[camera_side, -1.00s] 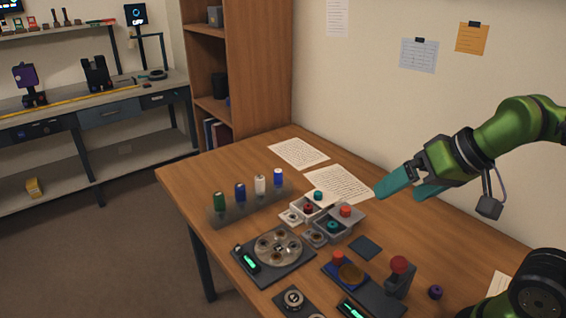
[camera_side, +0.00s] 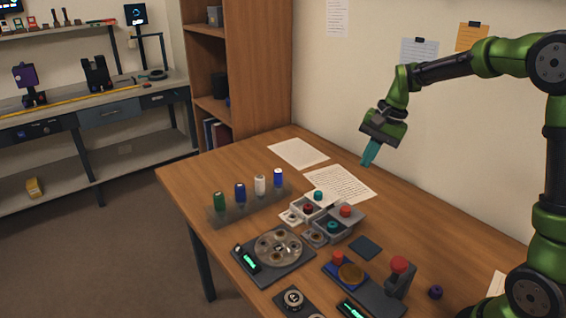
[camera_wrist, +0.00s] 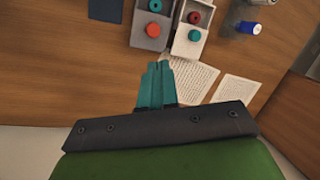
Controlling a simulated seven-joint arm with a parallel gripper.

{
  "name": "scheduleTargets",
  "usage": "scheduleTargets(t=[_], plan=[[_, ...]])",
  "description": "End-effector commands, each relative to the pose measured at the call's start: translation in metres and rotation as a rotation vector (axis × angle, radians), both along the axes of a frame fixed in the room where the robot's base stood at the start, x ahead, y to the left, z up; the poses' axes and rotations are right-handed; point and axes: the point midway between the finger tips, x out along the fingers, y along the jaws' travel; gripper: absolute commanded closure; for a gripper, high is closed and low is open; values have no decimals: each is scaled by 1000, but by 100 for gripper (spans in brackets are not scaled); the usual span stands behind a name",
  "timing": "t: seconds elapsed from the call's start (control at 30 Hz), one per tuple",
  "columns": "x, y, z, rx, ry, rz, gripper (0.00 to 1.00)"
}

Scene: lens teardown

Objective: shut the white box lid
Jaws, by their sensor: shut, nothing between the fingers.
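The white box (camera_side: 325,206) stands on the table and holds a teal knob (camera_side: 318,195) and a red ring (camera_side: 308,208). Its lid (camera_side: 290,217) appears folded open on the near-left side, with a round fitting on it. In the wrist view the white box (camera_wrist: 183,47) is at the top, with the red ring (camera_wrist: 194,18) and teal knob (camera_wrist: 194,35) inside; its lid is out of frame. My gripper (camera_side: 366,164) is shut and empty, pointing down above the table behind and to the right of the box, apart from it. Its teal fingers also show in the wrist view (camera_wrist: 158,66).
A grey box (camera_side: 353,226) stands right beside the white one, its lid (camera_side: 315,239) open too. Several coloured cylinders (camera_side: 240,192) stand on a rack to the left. A round tray (camera_side: 278,248) lies in front. Papers (camera_side: 340,184) lie flat behind the boxes.

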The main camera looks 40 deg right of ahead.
Motion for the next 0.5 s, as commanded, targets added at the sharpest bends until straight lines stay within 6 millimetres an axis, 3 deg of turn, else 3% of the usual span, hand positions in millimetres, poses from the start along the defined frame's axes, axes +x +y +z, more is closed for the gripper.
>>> scheduleTargets(t=[0.1, 0.27, 0.4, 0.5], plan=[[32, -34, -30, 75, 108, -188, 100], [64, -65, -58, 166, 222, -427, 100], [83, -69, -48, 225, 261, -570, 100], [84, -64, -39, 260, 291, -640, 100]])
